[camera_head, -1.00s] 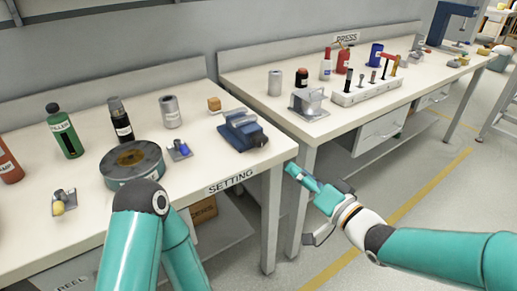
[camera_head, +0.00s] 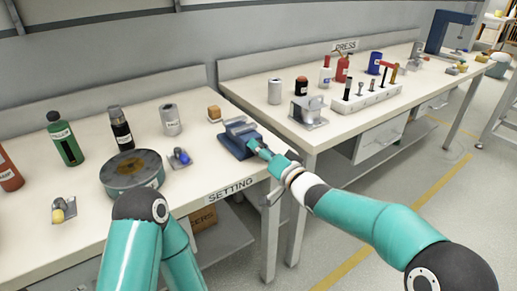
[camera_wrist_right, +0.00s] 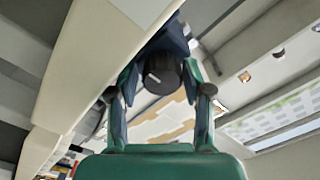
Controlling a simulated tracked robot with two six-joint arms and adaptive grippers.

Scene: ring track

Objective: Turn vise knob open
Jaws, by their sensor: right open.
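The blue vise (camera_head: 236,139) stands at the right end of the SETTING bench (camera_head: 225,178). Its dark round knob (camera_wrist_right: 162,73) has a light mark on its face in the right wrist view. My right gripper (camera_head: 257,147) is at the front of the vise in the head view. In the right wrist view my right gripper (camera_wrist_right: 160,100) has its fingers apart, one on each side of the knob. I cannot tell whether the fingers touch it. In the head view the knob is mostly hidden by the gripper. My left arm shows in the lower left, but its gripper is out of view.
The PRESS bench (camera_head: 335,124) is to the right, across a narrow gap.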

